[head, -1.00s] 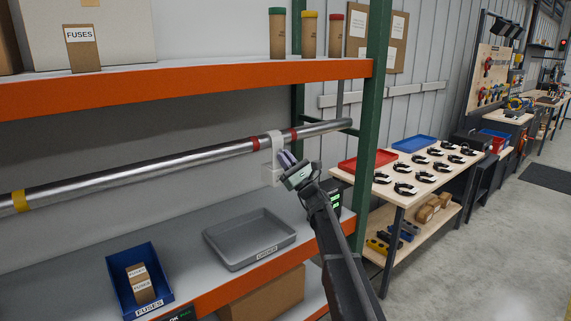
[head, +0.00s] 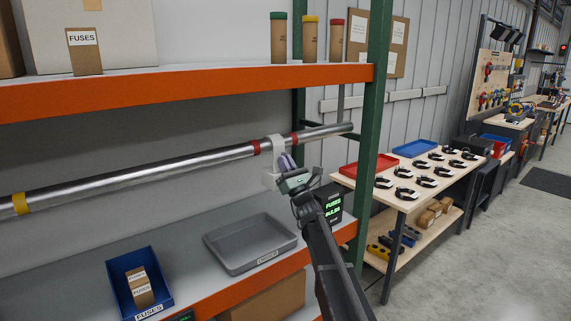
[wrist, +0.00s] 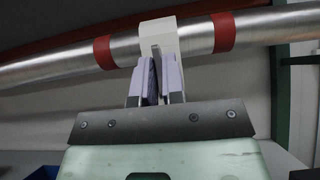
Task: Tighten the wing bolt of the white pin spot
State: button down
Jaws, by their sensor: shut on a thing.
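The white pin spot (head: 274,146) hangs by its clamp from the metal pipe (head: 200,166), between two red bands; its white clamp (wrist: 160,36) also shows in the wrist view. My gripper (head: 286,161) is at the near side of the pin spot, just below the pipe. In the wrist view, its pale lilac fingers (wrist: 157,76) reach up to the clamp and are shut on a thin part there, at the place of the wing bolt. The bolt itself is mostly hidden between the fingers. The lower part of the pin spot is partly covered by my gripper.
A grey tray (head: 250,243) and a blue bin (head: 140,282) with fuse boxes stand on the shelf below. A green upright (head: 367,150) is close to the right of my arm. An orange beam (head: 190,84) runs above the pipe.

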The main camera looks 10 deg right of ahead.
jog(key=c, duration=1.3)
grip_release()
jog(key=shift+o, duration=0.2)
jog(key=shift+f, duration=0.1)
jog(key=b+v, duration=0.7)
jog(key=v, duration=0.3)
jog(key=shift+s+f+b, duration=0.25)
jog(key=shift+b, duration=0.05)
jog(key=shift+d, duration=0.15)
